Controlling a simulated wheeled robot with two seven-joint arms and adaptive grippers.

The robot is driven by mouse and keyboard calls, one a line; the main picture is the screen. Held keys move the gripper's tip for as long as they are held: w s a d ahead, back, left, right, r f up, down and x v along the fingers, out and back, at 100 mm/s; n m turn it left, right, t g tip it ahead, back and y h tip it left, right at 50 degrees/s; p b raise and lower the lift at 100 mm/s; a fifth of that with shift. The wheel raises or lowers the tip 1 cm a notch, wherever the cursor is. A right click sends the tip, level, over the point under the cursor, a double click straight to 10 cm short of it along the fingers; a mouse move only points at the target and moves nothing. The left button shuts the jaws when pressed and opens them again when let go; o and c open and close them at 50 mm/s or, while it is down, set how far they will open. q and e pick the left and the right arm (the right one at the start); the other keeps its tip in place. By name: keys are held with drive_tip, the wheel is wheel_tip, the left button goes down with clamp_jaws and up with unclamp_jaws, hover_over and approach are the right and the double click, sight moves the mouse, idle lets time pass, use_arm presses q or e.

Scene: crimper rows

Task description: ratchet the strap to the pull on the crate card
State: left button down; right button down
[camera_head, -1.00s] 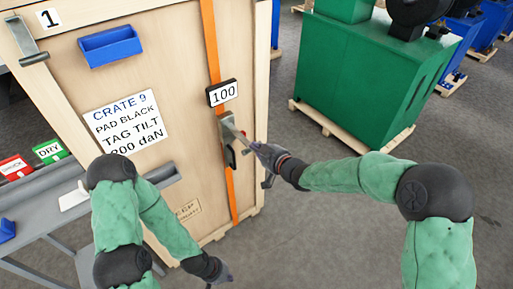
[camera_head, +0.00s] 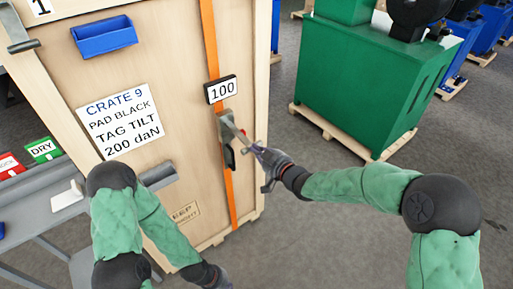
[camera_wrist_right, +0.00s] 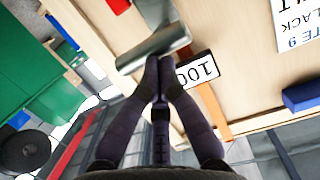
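The crate card (camera_head: 118,121) reads CRATE 9, PAD BLACK, TAG TILT, 200 daN. An orange strap (camera_head: 211,40) runs down the crate's face. A small display on it (camera_head: 221,89) reads 100, and this also shows in the right wrist view (camera_wrist_right: 200,70). Below the display sits the ratchet (camera_head: 226,128), its metal handle (camera_wrist_right: 153,47) sticking out toward my right gripper (camera_head: 262,153). In the right wrist view the gripper's fingers (camera_wrist_right: 160,62) come together at the handle and look shut on it. My left gripper (camera_head: 218,279) is low at the picture's bottom edge, its fingers unclear.
The wooden crate (camera_head: 165,60) carries a blue bin (camera_head: 104,38). A grey bench (camera_head: 30,205) with a green DRY box (camera_head: 43,149) and a red box (camera_head: 9,165) stands at left. A green machine (camera_head: 375,80) on a pallet stands at right. Floor between is clear.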

wheel_tip(320, 180, down, 12)
drive_tip(key=w+a+t+y+b, duration=0.1)
drive_tip(key=w+a+b, duration=0.1)
drive_tip(key=b, duration=1.3)
drive_tip(key=shift+w+f, duration=0.2)
drive_tip(key=shift+w, duration=0.15)
